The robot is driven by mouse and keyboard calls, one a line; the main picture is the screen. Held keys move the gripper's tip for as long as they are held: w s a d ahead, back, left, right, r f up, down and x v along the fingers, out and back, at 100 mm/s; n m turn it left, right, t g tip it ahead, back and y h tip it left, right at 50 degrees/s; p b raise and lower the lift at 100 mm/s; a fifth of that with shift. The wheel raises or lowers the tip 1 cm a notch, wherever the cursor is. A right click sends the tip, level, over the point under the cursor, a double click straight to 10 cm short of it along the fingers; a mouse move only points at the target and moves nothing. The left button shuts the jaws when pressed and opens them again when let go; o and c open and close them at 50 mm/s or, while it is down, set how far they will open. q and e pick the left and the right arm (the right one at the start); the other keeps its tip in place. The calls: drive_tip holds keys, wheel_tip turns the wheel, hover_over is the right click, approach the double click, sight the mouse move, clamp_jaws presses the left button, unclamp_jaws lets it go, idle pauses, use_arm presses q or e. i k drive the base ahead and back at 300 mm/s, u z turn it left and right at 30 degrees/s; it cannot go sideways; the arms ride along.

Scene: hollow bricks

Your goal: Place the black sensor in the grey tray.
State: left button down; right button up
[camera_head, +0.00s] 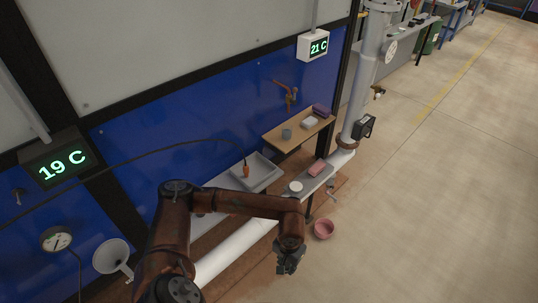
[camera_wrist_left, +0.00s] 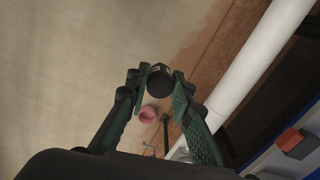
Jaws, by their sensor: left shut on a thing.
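My left gripper (camera_head: 288,262) hangs over open floor to the right of the white pipe. It also shows in the left wrist view (camera_wrist_left: 160,90), where its fingers are shut on the black sensor (camera_wrist_left: 159,79), a short dark cylinder at the fingertips. In the head view the sensor cannot be told apart from the dark fingers. The gripper is well apart from the tray, nearer the camera. My right gripper is not in view.
An orange piece (camera_head: 245,171) on a black cable hangs at the tray. A flat grey shelf (camera_head: 308,184) holds a white disc and a pink block. A wooden shelf (camera_head: 276,136) holds small items.

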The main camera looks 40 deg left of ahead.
sight(260, 167)
drive_tip(key=i, duration=1.9)
drive_tip(key=u, duration=1.55)
drive_tip(key=i, duration=0.5)
drive_tip(key=u, duration=0.1)
